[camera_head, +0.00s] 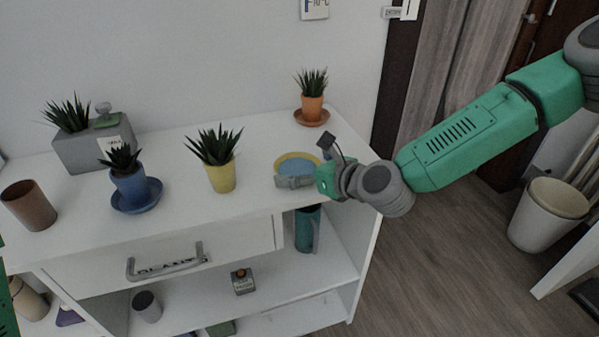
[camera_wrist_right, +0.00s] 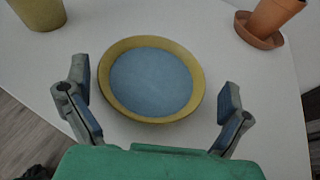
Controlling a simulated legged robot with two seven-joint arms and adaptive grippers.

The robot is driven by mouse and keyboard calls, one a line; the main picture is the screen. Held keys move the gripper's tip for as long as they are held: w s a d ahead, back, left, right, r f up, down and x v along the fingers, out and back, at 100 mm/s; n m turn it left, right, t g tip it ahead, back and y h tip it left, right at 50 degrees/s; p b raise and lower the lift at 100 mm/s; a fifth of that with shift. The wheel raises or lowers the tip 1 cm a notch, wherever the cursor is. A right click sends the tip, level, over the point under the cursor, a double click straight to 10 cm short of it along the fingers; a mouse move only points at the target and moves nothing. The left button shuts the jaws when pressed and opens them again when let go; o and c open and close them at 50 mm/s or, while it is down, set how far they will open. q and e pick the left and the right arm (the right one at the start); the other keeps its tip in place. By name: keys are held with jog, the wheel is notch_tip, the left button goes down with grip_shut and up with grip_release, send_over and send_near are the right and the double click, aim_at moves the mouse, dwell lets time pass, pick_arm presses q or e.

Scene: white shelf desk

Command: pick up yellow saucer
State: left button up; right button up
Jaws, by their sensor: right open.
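The yellow saucer (camera_head: 298,164) has a yellow rim and a blue inside. It lies empty and flat on the white desk top, right of the yellow pot. My right gripper (camera_head: 291,182) is at its near side and hides part of the near rim. In the right wrist view, the whole saucer (camera_wrist_right: 150,82) shows between the two spread fingers of the gripper (camera_wrist_right: 155,88). The fingers are apart from the rim on both sides, and nothing is held. My left gripper is not in view.
A yellow pot with a plant (camera_head: 221,177) stands left of the saucer. An orange pot (camera_head: 312,108) on an orange saucer stands behind. A blue pot (camera_head: 130,187), a brown cup (camera_head: 28,206) and a grey planter (camera_head: 88,151) stand farther left. The desk's right edge is close.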

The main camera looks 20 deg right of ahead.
jog(key=shift+w+a+f, duration=0.15)
jog(key=shift+w+a, duration=0.05)
jog(key=shift+w, duration=0.1)
jog(key=shift+a, duration=0.35)
jog(key=shift+c, duration=0.5)
jog(key=c, duration=0.9)
jog(key=shift+d, duration=0.15)
jog(key=shift+d, duration=0.1)
